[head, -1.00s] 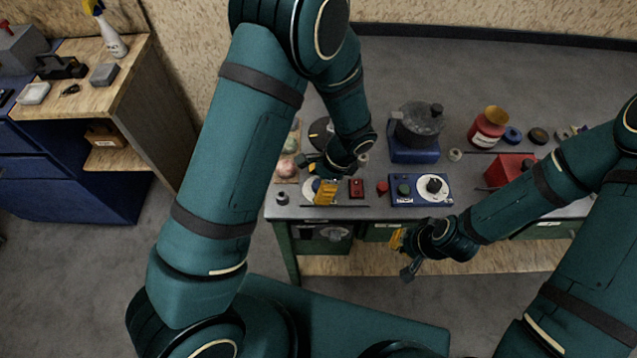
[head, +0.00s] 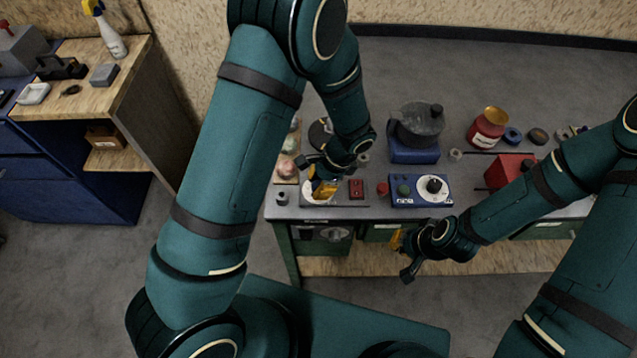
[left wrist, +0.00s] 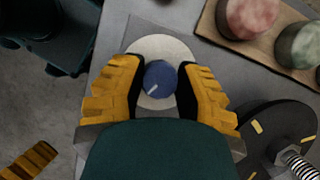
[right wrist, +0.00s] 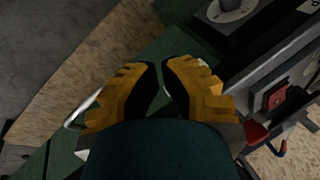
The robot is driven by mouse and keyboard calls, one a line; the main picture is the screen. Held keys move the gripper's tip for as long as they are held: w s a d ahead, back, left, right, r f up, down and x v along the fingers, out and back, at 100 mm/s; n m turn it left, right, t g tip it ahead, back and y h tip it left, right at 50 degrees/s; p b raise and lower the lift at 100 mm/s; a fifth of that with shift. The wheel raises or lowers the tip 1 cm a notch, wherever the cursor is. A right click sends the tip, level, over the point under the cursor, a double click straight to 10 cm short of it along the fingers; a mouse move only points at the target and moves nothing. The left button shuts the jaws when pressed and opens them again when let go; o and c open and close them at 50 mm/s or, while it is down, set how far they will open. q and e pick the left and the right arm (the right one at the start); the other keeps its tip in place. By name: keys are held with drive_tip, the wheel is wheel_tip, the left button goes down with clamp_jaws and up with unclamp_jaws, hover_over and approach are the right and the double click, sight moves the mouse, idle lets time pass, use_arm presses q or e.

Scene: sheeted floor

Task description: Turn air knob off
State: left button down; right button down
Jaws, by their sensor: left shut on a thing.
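A round blue knob (left wrist: 160,80) with a white pointer line sits on a pale round dial (left wrist: 158,48) in the left wrist view. The pointer slants toward the lower left of that picture. My left gripper (head: 322,188) is over this dial at the bench's left front; its yellow fingers (left wrist: 160,85) are on either side of the knob, shut on it. In the head view the knob is hidden by the gripper. My right gripper (head: 405,255) hangs in front of the bench edge. Its fingertips (right wrist: 161,66) are almost together with nothing between them.
A red switch (head: 356,188) is just right of the dial. A blue box with a black knob (head: 434,186) stands further right. A board with round samples (left wrist: 280,40) and a black disc (left wrist: 275,130) lie near my left gripper. A red box (head: 508,170) is at the right.

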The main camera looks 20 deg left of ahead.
use_arm(q)
drive_tip(key=n+g+h, duration=0.1)
drive_tip(key=n, duration=0.2)
drive_tip(key=n+g, duration=0.1)
drive_tip(key=n, duration=0.2)
drive_tip(key=shift+f+h+b, duration=0.1)
drive_tip(key=shift+h+b, duration=0.25)
drive_tip(key=shift+h, duration=0.05)
drive_tip(key=n+h, duration=0.1)
drive_tip(key=n, duration=0.2)
drive_tip(key=n+h, duration=0.1)
drive_tip(key=n, duration=0.2)
drive_tip(key=shift+s+g, duration=0.1)
drive_tip(key=shift+g, duration=0.2)
drive_tip(key=n+h, duration=0.2)
drive_tip(key=n, duration=0.3)
drive_tip(key=n+t+h, duration=0.1)
drive_tip(key=n, duration=0.5)
drive_tip(key=shift+t+h, duration=0.4)
drive_tip(key=shift+n, duration=0.4)
drive_tip(key=c, duration=0.6)
unclamp_jaws()
